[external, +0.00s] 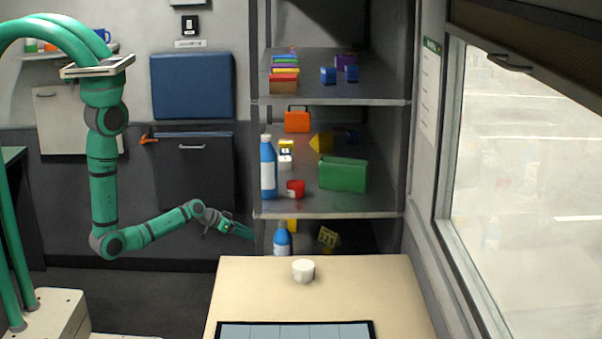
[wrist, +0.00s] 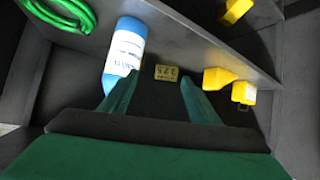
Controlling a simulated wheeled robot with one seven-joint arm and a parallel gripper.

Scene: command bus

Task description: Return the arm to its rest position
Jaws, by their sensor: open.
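My green arm hangs from its mount at the left of the external view, bent at the elbow and reaching right. My gripper (external: 247,232) is near the lower shelf of the rack, to the left of a blue bottle with a white label (external: 282,241). In the wrist view my gripper (wrist: 152,88) has its two green fingers spread apart. A small yellow numbered block (wrist: 166,73) shows beyond the gap.
The shelf rack (external: 330,212) stands close to the gripper's right, holding several items. Yellow objects (wrist: 217,78) and a green coil (wrist: 62,14) show in the wrist view. The floor below the arm looks clear.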

